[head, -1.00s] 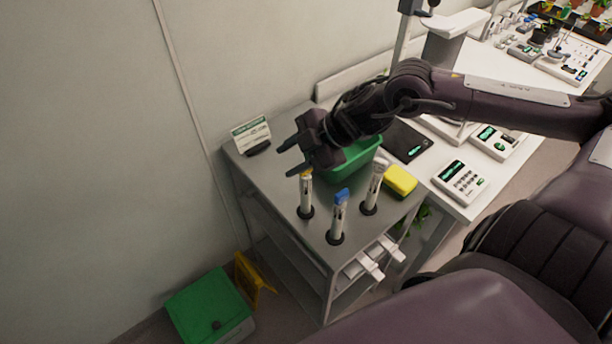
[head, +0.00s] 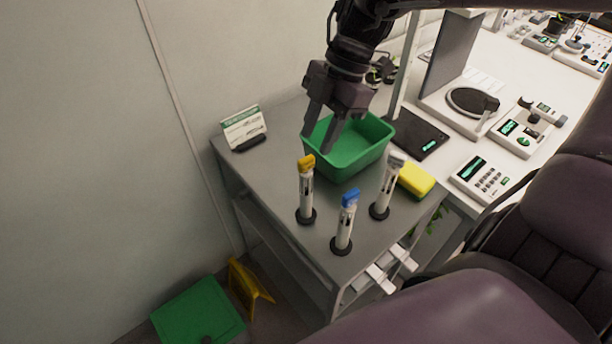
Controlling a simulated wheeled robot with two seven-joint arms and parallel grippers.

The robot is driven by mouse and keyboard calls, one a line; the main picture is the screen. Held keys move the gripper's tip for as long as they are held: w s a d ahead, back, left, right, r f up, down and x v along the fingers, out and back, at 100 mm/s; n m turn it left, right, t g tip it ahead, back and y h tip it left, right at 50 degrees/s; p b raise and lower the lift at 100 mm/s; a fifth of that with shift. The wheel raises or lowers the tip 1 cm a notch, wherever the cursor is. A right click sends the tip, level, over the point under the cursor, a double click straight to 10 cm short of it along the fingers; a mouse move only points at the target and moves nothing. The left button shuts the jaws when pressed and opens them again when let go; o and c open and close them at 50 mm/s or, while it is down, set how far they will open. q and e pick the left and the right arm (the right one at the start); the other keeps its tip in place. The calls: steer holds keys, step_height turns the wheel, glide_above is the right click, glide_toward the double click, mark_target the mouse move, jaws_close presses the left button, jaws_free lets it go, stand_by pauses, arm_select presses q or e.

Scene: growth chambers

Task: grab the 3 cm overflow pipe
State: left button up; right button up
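Three upright pipes stand in dark round bases on the grey cart top in the head view. One has an orange-yellow top (head: 306,190), one a blue top (head: 345,222), one a pale grey top (head: 387,186). No length marking is readable, so I cannot tell which is the 3 cm overflow pipe. My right gripper (head: 318,143) points down, open and empty. In the picture its fingertips are just above the orange-topped pipe, with no visible contact, and they overlap the green tub. My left gripper is not in view.
The green tub (head: 374,162) and a yellow sponge-like block (head: 416,180) sit behind and right of the pipes. A small sign (head: 243,128) stands at the cart's back left. A white bench with instruments (head: 482,178) adjoins on the right. A green box (head: 198,312) is on the floor.

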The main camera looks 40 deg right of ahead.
mark_target(307, 158)
steer(key=shift+p+x, duration=0.3)
steer(key=shift+x, duration=0.5)
steer(key=p+x, duration=0.1)
steer(key=x, duration=0.3)
steer(key=shift+w+a+p, duration=0.1)
steer(key=shift+a+p, duration=0.1)
steer(key=shift+p, duration=0.1)
steer(key=shift+a+f, duration=0.15)
steer(key=shift+f, duration=0.15)
jaws_close()
